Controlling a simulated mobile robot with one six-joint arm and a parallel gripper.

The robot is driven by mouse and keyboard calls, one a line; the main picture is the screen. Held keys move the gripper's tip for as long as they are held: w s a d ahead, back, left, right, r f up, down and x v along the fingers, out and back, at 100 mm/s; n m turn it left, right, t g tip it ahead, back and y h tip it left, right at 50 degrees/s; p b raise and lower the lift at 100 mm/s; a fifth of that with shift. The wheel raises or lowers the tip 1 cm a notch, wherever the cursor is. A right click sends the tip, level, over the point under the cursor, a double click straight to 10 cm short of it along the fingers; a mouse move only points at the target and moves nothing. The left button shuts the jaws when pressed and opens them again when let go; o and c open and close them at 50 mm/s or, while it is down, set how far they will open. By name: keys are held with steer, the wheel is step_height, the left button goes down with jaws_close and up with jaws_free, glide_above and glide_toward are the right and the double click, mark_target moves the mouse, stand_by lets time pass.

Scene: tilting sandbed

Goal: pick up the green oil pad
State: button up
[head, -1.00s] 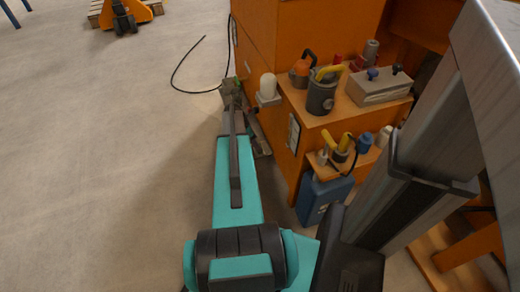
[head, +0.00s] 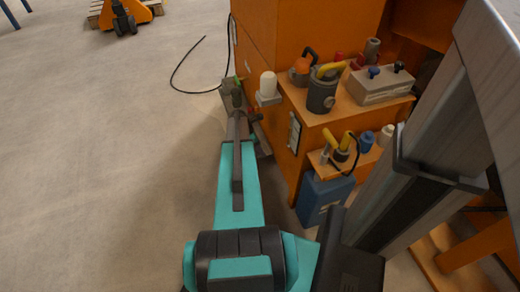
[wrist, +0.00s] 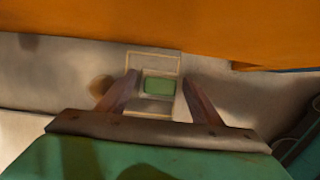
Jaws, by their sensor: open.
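The green oil pad (wrist: 158,87) shows in the wrist view as a small flat rectangle with a paler edge. It lies inside a thin pale outline on a grey surface. My gripper (wrist: 160,77) is open, its two fingers apart on the left and right of the pad in the picture. Nothing is between the fingers that I can see as held, and the height above the pad is hard to judge. In the head view my arm reaches forward to the foot of the orange cabinet; its end is small there and I cannot clearly make out the pad.
The orange cabinet (head: 262,45) stands close on the right of my arm's end. Its shelf (head: 335,112) carries a dark canister (head: 321,95) and a grey box (head: 382,86). A blue container (head: 322,198) stands below. A black cable (head: 181,88) lies on open floor to the left.

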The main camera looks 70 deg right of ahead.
steer(key=shift+c, duration=0.2)
steer(key=c, duration=0.8)
steer(key=shift+r, duration=0.1)
steer(key=shift+r, duration=0.45)
steer(key=v, duration=0.1)
steer(key=p+v, duration=0.1)
steer(key=v, duration=0.1)
steer(key=shift+s, duration=0.3)
steer(key=w+a+p, duration=0.1)
steer(key=w+a, duration=0.1)
steer(key=a, duration=0.2)
steer(key=w+a, duration=0.2)
steer(key=a, duration=0.3)
steer(key=w+a+r+p, duration=0.1)
steer(key=w+a, duration=0.1)
steer(key=a, duration=0.2)
steer(key=shift+w+a+p, duration=0.35)
steer(key=shift+w+a, duration=0.05)
steer(key=shift+o, duration=1.3)
steer(key=shift+c, duration=0.7)
